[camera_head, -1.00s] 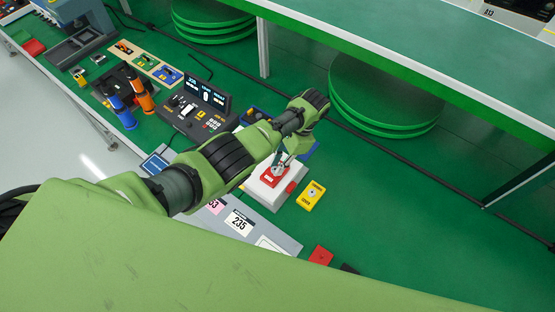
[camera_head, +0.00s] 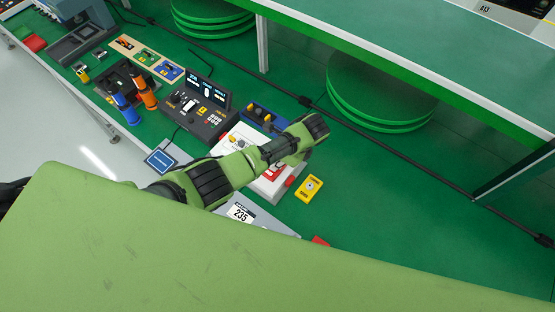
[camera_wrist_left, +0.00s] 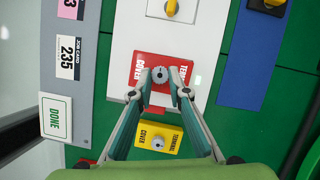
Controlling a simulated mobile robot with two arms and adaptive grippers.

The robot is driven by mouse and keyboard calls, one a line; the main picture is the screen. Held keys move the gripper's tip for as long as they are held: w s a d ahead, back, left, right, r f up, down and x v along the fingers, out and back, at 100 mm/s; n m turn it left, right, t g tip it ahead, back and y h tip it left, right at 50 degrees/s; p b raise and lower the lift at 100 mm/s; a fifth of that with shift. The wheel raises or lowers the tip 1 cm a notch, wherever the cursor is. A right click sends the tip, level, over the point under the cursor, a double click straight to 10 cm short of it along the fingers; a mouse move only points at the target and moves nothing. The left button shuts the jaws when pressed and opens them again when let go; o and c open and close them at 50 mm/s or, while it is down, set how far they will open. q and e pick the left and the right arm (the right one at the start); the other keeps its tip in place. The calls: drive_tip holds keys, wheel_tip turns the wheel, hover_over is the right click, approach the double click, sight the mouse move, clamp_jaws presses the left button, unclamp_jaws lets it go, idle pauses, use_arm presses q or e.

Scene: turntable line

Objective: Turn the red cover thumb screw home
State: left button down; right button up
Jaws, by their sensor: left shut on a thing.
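The red terminal cover (camera_wrist_left: 146,61) lies on a white panel (camera_wrist_left: 195,45) in the left wrist view. A silver thumb screw (camera_wrist_left: 159,72) stands at the middle of its lower half. My left gripper (camera_wrist_left: 160,77) is shut on this screw, with one fingertip on each side. How far the screw is seated cannot be told. My right gripper is in neither view.
A yellow terminal cover (camera_head: 310,188) with its own screw lies beside the white panel, near my fingers in the wrist view (camera_wrist_left: 145,146). A blue tray (camera_head: 262,112) and a dark console (camera_head: 200,108) stand beyond.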

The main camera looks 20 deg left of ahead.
use_arm(q)
drive_tip(key=shift+w+r+m, duration=0.2)
drive_tip(key=shift+m, duration=0.2)
drive_tip(key=c, duration=1.9)
unclamp_jaws()
drive_tip(key=shift+s, duration=0.1)
drive_tip(key=v, duration=1.2)
drive_tip(key=shift+s, duration=0.25)
drive_tip(key=shift+f, duration=0.1)
